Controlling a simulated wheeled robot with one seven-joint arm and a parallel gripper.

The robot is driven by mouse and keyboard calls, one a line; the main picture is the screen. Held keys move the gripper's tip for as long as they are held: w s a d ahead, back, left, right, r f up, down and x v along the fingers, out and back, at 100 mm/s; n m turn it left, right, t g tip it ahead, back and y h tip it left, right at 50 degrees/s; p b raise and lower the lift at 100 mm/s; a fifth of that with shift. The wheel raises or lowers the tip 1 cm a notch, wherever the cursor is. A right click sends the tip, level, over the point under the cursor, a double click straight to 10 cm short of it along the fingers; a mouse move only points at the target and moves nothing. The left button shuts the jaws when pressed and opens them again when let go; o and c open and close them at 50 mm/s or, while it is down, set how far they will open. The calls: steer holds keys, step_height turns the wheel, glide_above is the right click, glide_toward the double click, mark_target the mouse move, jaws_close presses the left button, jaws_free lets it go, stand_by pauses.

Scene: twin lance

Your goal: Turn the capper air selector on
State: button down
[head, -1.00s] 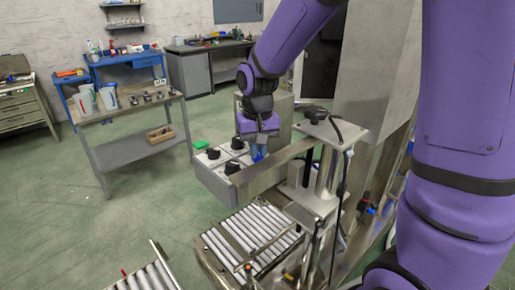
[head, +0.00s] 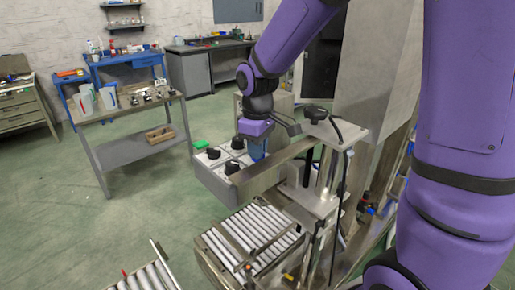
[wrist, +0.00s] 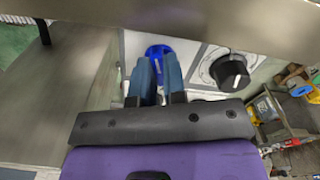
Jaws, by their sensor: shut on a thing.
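The control box (head: 211,178) stands behind the conveyor, its light top panel carrying several round selectors. My gripper (head: 257,155) points down at the right end of this panel, its blue-grey fingers beside the metal bar. In the wrist view, my gripper (wrist: 158,62) has its two fingers close together on a blue selector knob (wrist: 157,50). The fingers and the metal bar hide part of this knob, and its pointer direction cannot be told. A black selector knob (wrist: 230,72) on a white plate sits just right of the fingers. Any label is unreadable.
A metal bar (head: 270,169) crosses close in front of the fingers. The capper post with a black hand knob (head: 315,113) and cable stands to the right. A roller conveyor (head: 250,240) lies below. Open floor is at the left.

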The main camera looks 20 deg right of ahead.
steer(key=shift+n, duration=0.8)
steer(key=c, duration=1.2)
jaws_free()
steer(key=shift+r, duration=0.15)
step_height(320, 180, up, 11)
steer(key=shift+f, duration=0.2)
steer(key=s+d+r+m+t, duration=0.1)
steer(key=s+d+m, duration=0.1)
steer(key=s, duration=0.5)
steer(key=s+d+r+m+t, duration=0.2)
steer(key=s+m, duration=0.2)
steer(key=s, duration=0.3)
steer(key=s+d+r+m+t, duration=0.2)
steer(key=s+m, duration=0.1)
steer(key=s, duration=0.4)
steer(key=shift+d, duration=0.4)
